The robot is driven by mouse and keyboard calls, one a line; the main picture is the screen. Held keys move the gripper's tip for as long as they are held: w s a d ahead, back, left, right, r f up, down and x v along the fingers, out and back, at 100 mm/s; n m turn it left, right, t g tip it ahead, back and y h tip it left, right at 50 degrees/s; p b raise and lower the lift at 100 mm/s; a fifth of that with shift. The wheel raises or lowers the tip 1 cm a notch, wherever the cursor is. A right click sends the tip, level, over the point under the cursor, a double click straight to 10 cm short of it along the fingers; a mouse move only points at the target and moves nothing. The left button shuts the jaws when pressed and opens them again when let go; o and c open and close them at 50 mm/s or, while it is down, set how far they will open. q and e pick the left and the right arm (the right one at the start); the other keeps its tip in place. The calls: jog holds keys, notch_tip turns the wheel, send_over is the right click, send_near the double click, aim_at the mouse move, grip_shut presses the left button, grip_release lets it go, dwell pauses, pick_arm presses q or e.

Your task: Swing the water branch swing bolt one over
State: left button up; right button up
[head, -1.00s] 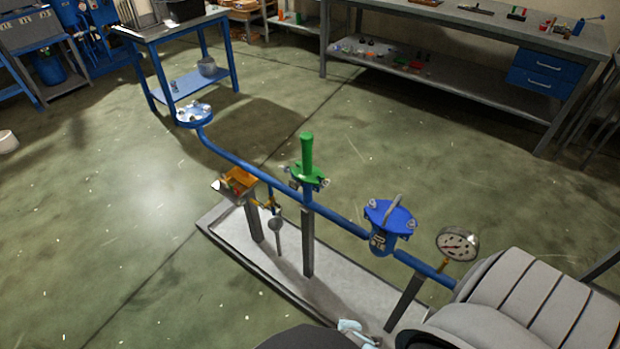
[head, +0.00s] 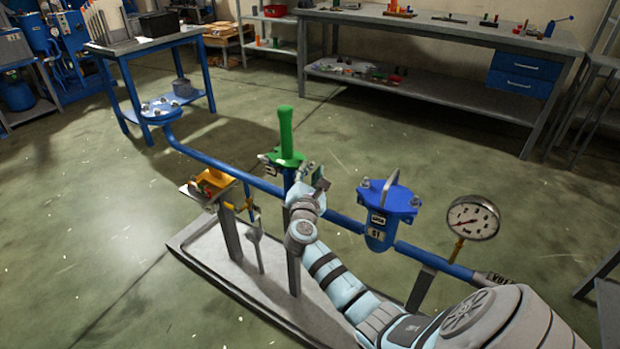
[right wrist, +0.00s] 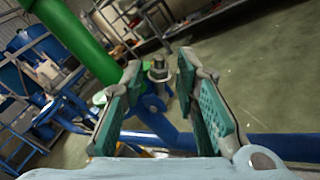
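A green branch with a tall green cylinder (head: 286,135) and a green flange (head: 284,158) stands upright on the blue pipe (head: 239,178). The cylinder also shows in the right wrist view (right wrist: 75,38). My right gripper (head: 317,180) is at the right side of this flange. In the right wrist view its two green-padded fingers (right wrist: 159,66) are apart. A swing bolt with a metal nut (right wrist: 158,71) shows between and beyond the fingertips; I cannot tell whether they touch it. The bolt is largely hidden in the head view. My left gripper is not in view.
A blue lidded vessel (head: 388,200) and a pressure gauge (head: 472,217) stand on the pipe to the right. An orange-topped fitting (head: 214,180) is to the left. A bolted blue flange (head: 160,111) ends the pipe.

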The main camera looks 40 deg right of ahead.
jog(key=shift+w+d, duration=0.4)
jog(key=shift+d, duration=0.05)
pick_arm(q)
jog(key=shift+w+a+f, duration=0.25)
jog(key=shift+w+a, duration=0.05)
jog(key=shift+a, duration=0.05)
pick_arm(e)
jog(key=shift+r, duration=0.1)
jog(key=shift+c, duration=0.5)
